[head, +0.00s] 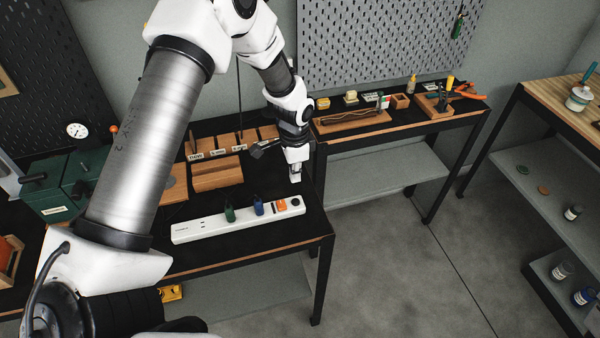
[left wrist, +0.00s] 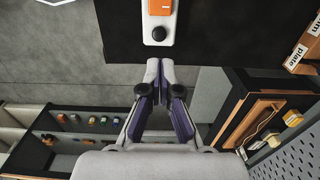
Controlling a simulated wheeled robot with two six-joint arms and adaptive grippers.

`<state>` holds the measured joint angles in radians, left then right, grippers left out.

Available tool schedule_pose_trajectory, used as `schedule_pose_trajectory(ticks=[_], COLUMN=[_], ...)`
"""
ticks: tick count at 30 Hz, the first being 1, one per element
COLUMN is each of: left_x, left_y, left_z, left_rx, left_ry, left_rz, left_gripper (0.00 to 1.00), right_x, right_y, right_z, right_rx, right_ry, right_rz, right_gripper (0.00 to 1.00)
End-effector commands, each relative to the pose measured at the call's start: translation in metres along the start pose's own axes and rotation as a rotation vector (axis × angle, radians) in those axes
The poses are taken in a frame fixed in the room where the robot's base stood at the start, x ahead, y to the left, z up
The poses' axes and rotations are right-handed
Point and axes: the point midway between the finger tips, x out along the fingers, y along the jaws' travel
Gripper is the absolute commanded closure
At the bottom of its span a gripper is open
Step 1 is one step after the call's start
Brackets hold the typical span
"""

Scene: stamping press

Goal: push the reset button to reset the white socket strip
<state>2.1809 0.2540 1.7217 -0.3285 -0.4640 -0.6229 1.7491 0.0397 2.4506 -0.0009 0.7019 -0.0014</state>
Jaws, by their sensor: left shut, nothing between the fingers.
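The white socket strip (head: 212,229) lies on the black bench top, with a green plug (head: 229,213) and a blue plug (head: 258,206) standing in it. At its right end are an orange switch (head: 281,204) and a round black button (head: 295,202). The left wrist view shows the strip's end (left wrist: 150,43) with the orange switch (left wrist: 160,7) and the black button (left wrist: 159,33). My left gripper (head: 295,177) is shut and empty, pointing down behind that end in the head view. In the left wrist view its fingertips (left wrist: 160,68) appear just below the strip's end, apart from the button. My right gripper is not in view.
Wooden bins (head: 216,175) stand behind the strip on the bench. A green machine (head: 60,190) with a dial stands at left. A second bench (head: 400,122) with a wooden tray and tools is at the back right. The bench top around the strip's right end is clear.

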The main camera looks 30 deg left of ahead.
Motion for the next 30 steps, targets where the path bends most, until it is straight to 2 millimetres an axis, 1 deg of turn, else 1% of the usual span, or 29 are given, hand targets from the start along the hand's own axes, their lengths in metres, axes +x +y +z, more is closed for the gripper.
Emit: schedule_pose_trajectory(ticks=[5, 12, 15, 19, 30], left_x=[0.022, 0.064, 0.075, 0.083, 0.084], left_y=[0.001, 0.002, 0.002, 0.001, 0.002], left_z=[0.001, 0.001, 0.001, 0.0, 0.0], left_rx=[-0.001, -0.002, -0.002, -0.002, -0.002], left_ry=[-0.001, -0.002, -0.002, -0.001, -0.001], left_rz=[0.002, 0.002, 0.002, 0.001, 0.001], left_gripper=[1.0, 1.0, 1.0, 1.0, 1.0], right_x=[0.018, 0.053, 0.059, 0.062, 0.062], right_y=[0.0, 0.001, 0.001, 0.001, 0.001], right_z=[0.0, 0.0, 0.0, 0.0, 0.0], right_rx=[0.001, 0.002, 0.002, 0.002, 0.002], right_ry=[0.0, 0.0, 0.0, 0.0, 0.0], right_rz=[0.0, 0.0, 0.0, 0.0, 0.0], right_gripper=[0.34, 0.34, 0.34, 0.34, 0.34])
